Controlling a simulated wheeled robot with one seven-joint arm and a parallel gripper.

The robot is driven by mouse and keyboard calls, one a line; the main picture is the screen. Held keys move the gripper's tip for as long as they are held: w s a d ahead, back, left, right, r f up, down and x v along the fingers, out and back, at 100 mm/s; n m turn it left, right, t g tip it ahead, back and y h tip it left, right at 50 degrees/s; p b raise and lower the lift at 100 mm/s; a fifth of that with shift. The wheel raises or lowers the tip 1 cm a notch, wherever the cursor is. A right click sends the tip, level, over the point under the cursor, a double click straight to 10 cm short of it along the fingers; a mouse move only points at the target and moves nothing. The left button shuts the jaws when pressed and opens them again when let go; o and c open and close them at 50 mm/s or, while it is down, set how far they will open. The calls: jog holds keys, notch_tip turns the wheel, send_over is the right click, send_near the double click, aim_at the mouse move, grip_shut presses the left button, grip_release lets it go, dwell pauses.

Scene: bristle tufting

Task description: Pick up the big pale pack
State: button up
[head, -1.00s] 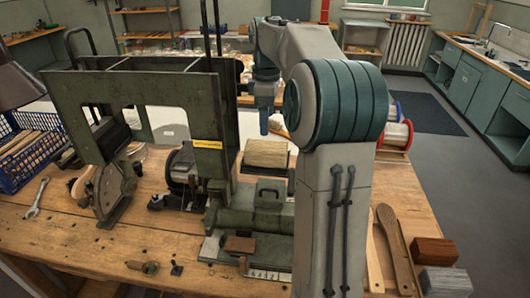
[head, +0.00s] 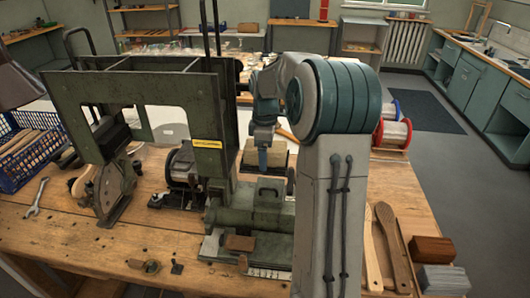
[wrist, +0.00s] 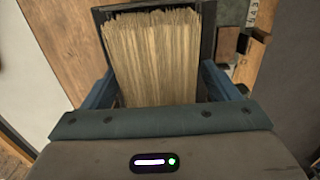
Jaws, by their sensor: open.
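The big pale pack (head: 248,154) is a block of straw-coloured bristles behind the green machine in the head view. In the wrist view the pack (wrist: 155,58) fills the upper middle, in front of a dark holder or tray (wrist: 99,14). My gripper (wrist: 162,82) is open, with one blue finger on the left of the pack and one on the right. In the head view my gripper (head: 263,160) hangs over the pack and partly covers it. I cannot tell whether the fingers touch the pack.
The green machine (head: 255,220) stands in front of the pack, with its tall frame (head: 70,95) at left. Red-flanged spools (head: 393,135) lie to the right. Wooden handles (head: 392,245) and blocks (head: 434,249) lie at the bench's right front. Small wooden pieces (wrist: 228,42) lie right of the pack.

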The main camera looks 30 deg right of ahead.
jog(key=c, duration=1.2)
jog(key=shift+o, duration=0.2)
